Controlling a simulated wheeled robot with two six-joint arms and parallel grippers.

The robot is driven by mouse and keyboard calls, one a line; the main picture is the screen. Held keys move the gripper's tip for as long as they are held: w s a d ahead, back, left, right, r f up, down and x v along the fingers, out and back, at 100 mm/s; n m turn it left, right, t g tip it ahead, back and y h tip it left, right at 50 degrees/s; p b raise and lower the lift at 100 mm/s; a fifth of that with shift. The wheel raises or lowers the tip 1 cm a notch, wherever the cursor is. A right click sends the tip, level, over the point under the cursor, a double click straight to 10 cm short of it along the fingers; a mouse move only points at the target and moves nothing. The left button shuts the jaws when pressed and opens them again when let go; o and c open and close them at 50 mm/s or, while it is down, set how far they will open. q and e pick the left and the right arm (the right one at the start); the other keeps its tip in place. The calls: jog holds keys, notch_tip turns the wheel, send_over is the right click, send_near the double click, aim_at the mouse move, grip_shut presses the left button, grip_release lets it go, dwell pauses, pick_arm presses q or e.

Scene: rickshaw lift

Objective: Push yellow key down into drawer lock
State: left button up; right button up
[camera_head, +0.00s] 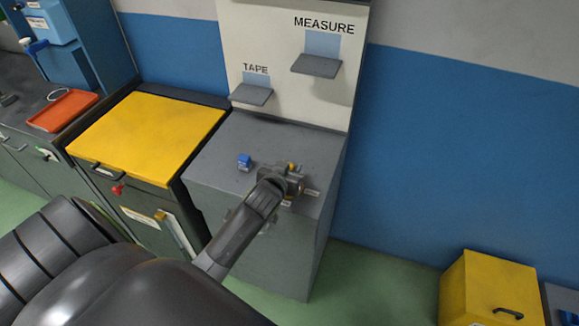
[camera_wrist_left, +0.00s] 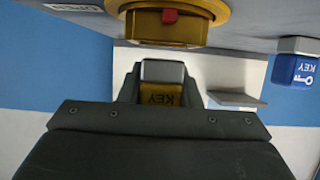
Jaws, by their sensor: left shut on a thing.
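My left gripper (camera_head: 287,182) is over the front right of the grey cabinet's top in the head view. In the left wrist view it is shut on the yellow key (camera_wrist_left: 159,96), a brass-coloured block marked KEY with a grey part beside it. The round brass-coloured drawer lock (camera_wrist_left: 168,30), with a small red mark, is close to the key in that view. A gap shows between them there; the key does not appear seated. In the head view my gripper mostly hides both. My right gripper is not in view.
A blue key (camera_head: 244,162) stands on the grey cabinet (camera_head: 225,165), left of my gripper; it also shows in the left wrist view (camera_wrist_left: 296,68). Shelves marked TAPE (camera_head: 251,95) and MEASURE (camera_head: 317,66) are on the panel behind. A yellow-topped cabinet (camera_head: 150,130) stands at left.

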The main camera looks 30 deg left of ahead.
pick_arm(q)
jog(key=shift+f+b, duration=0.65)
jog(key=shift+f, duration=0.5)
dwell(0.6)
jog(key=shift+s+f+b, duration=0.2)
jog(key=shift+f, duration=0.3)
jog(key=shift+s+f+b, duration=0.15)
jog(key=shift+s+f, duration=0.05)
jog(key=shift+f, duration=0.25)
dwell(0.6)
jog(key=shift+w+d+r+p, duration=0.1)
jog(key=shift+w+r+p, duration=0.05)
jog(key=shift+r+p, duration=0.5)
jog(key=shift+w+r+p, duration=0.15)
jog(key=shift+r+p, duration=0.4)
jog(key=shift+p, duration=0.1)
notch_tip(320, 180, up, 2)
jog(key=shift+r+p, duration=0.1)
jog(key=shift+p, duration=0.7)
jog(key=shift+w+r+p, duration=0.1)
jog(key=shift+r+p, duration=0.9)
jog(key=shift+r, duration=0.05)
